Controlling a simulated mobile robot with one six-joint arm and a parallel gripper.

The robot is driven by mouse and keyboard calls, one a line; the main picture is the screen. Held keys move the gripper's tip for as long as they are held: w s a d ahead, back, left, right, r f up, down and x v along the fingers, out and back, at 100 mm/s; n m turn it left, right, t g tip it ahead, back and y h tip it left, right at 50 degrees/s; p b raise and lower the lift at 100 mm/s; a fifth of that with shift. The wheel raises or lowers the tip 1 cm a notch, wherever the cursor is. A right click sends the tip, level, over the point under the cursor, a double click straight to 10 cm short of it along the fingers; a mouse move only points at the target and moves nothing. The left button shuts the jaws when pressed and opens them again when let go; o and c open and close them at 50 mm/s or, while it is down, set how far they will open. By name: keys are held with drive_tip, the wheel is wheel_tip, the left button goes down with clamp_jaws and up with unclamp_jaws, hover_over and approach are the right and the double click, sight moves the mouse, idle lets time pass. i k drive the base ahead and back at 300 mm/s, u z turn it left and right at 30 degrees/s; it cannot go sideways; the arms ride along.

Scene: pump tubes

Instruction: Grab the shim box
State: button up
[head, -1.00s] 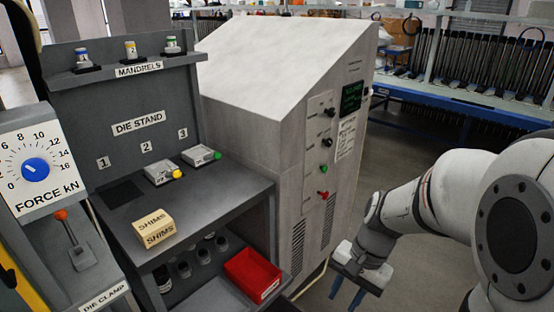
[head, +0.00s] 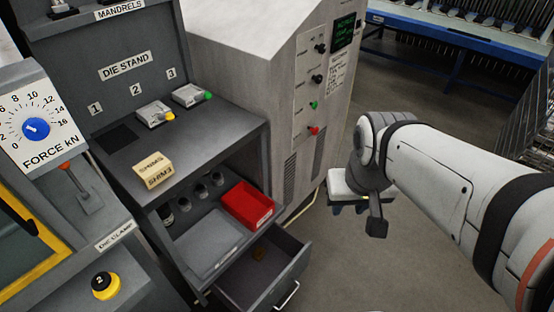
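The shim box is a small tan box (head: 153,170) labelled SHIMS on two faces. It sits on the dark grey top of the die stand (head: 122,165), in front of the die slots. My gripper (head: 348,209) hangs in free air to the right, past the grey machine cabinet and well apart from the box. Its fingers point down and are mostly hidden behind the wrist, so their opening is unclear. Nothing shows held in it.
Two dies, one with a yellow knob (head: 156,113) and one with a green knob (head: 192,95), sit behind the box. A red bin (head: 248,204) stands on the shelf below. An open drawer (head: 290,270) juts out lower down. The grey cabinet (head: 270,100) stands between stand and arm.

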sight(154, 170)
drive_tip(key=z, duration=0.45)
drive_tip(key=k, duration=1.3)
drive_tip(key=u, duration=0.45)
drive_tip(key=i, duration=1)
drive_tip(key=u, duration=0.1)
